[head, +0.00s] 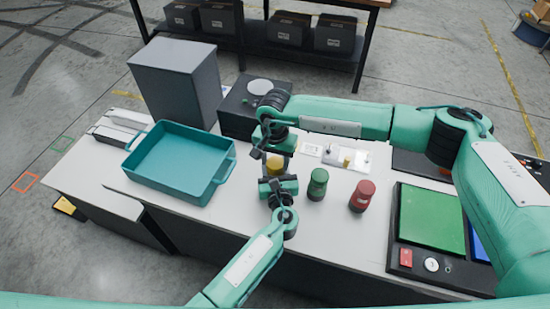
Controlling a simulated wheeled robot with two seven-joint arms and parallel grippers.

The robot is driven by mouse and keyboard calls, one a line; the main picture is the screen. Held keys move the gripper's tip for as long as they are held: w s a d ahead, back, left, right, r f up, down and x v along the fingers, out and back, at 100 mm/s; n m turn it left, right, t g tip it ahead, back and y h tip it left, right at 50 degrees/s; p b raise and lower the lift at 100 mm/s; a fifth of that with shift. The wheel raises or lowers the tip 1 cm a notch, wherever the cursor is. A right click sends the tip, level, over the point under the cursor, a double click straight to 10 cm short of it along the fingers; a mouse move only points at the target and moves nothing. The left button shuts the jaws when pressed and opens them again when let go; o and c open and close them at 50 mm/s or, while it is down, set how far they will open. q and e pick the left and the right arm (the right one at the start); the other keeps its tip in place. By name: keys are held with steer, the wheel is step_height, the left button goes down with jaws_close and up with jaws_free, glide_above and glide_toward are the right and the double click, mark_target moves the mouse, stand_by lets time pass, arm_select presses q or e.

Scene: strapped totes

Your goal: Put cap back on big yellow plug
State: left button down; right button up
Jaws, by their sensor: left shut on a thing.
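A yellow plug (274,164) shows between my two grippers near the middle of the table, mostly covered by them. My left gripper (277,177) reaches in from the front and is shut on the yellow plug. My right gripper (278,146) is just above and behind the plug. Its fingers are small and partly hidden, so I cannot tell whether it is open or holds the cap. I cannot make out the cap separately from the yellow body.
A green plug (318,184) and a red plug (362,196) stand to the right. A white fixture (338,155) with a small yellowish piece lies behind. A teal tote (150,190), grey box (178,80) and black box (238,118) stand left. A green panel (432,218) is at right.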

steer(key=c, duration=0.5)
arm_select(q)
steer(key=shift+d, duration=0.15)
arm_select(e)
steer(key=m, duration=0.6)
steer(key=shift+a+m, duration=0.1)
steer(key=shift+m, duration=0.3)
steer(key=m, duration=0.4)
steer(key=shift+m, duration=0.4)
steer(key=m, duration=0.3)
arm_select(q)
steer(key=shift+s, duration=0.1)
arm_select(e)
steer(key=m, duration=0.4)
steer(key=shift+w+m, duration=0.1)
steer(key=shift+m, duration=0.3)
steer(key=m, duration=0.3)
arm_select(q)
steer(key=shift+d, duration=0.1)
arm_select(e)
steer(key=m, duration=0.5)
steer(key=shift+c, duration=0.2)
steer(key=m, duration=0.3)
steer(key=o, duration=1.2)
steer(key=shift+c, duration=0.2)
